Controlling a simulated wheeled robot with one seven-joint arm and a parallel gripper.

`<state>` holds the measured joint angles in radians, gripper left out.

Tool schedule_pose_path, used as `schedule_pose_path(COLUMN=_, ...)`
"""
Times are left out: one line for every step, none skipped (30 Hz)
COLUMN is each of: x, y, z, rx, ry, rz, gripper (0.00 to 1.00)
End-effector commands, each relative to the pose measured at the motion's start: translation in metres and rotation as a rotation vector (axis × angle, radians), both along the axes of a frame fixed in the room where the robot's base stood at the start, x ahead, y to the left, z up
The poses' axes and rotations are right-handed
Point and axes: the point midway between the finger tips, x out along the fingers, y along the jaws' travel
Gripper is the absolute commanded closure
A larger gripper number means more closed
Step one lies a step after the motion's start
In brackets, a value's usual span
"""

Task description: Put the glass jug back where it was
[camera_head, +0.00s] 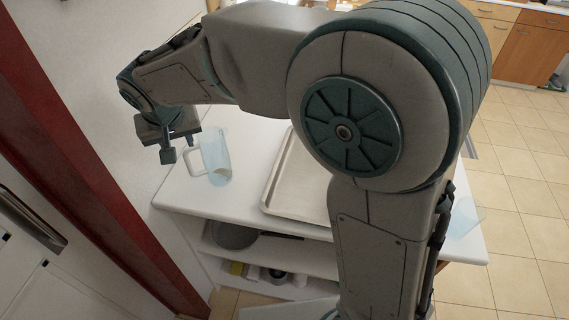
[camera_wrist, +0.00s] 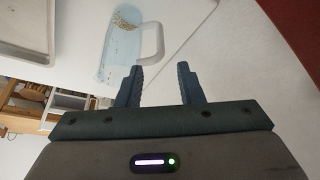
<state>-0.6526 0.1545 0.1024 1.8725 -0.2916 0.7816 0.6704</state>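The glass jug (camera_head: 216,158) is pale blue and clear, with a white handle. It stands on the left part of the white counter (camera_head: 182,196) in the head view. In the wrist view the jug (camera_wrist: 118,45) shows with its handle (camera_wrist: 152,42) on the side toward the fingers. My gripper (camera_head: 180,150) is beside the jug on its handle side. In the wrist view my gripper (camera_wrist: 160,75) has its two fingers spread apart with nothing between them. The handle lies just beyond the fingertips, apart from them.
A metal tray (camera_head: 273,207) lies on the counter right of the jug. Shelves below the counter hold a grey pot (camera_head: 232,236) and other items. A dark red post (camera_head: 95,170) and a white wall stand close on the left.

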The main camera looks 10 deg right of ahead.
Motion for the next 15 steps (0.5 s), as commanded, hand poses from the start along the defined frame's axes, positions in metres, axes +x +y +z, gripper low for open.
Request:
schedule_pose_path(x=0.000, y=-0.002, z=0.001, rx=0.000, ry=0.000, rz=-0.002, gripper=0.66)
schedule_pose_path(x=0.000, y=-0.006, z=0.002, rx=-0.001, ry=0.000, rz=-0.005, gripper=0.66)
schedule_pose_path(x=0.000, y=-0.014, z=0.004, rx=-0.003, ry=-0.001, rz=-0.010, gripper=0.66)
schedule_pose_path(x=0.001, y=-0.022, z=0.005, rx=-0.006, ry=0.000, rz=-0.017, gripper=0.66)
schedule_pose_path(x=0.000, y=-0.033, z=0.007, rx=-0.009, ry=0.002, rz=-0.026, gripper=0.66)
schedule_pose_path(x=-0.001, y=-0.051, z=0.011, rx=-0.013, ry=0.006, rz=-0.040, gripper=0.66)
schedule_pose_path(x=-0.003, y=-0.067, z=0.013, rx=-0.019, ry=0.007, rz=-0.049, gripper=0.66)
schedule_pose_path(x=-0.006, y=-0.084, z=0.016, rx=-0.023, ry=0.011, rz=-0.062, gripper=0.66)
schedule_pose_path(x=-0.012, y=-0.108, z=0.019, rx=-0.028, ry=0.015, rz=-0.079, gripper=0.66)
schedule_pose_path(x=-0.017, y=-0.127, z=0.020, rx=-0.032, ry=0.020, rz=-0.092, gripper=0.66)
schedule_pose_path(x=-0.023, y=-0.145, z=0.022, rx=-0.035, ry=0.026, rz=-0.106, gripper=0.66)
schedule_pose_path(x=-0.033, y=-0.168, z=0.023, rx=-0.039, ry=0.032, rz=-0.123, gripper=0.66)
schedule_pose_path(x=-0.041, y=-0.184, z=0.023, rx=-0.040, ry=0.038, rz=-0.135, gripper=0.66)
schedule_pose_path(x=-0.049, y=-0.199, z=0.023, rx=-0.042, ry=0.044, rz=-0.146, gripper=0.66)
schedule_pose_path(x=-0.061, y=-0.218, z=0.022, rx=-0.041, ry=0.050, rz=-0.164, gripper=0.66)
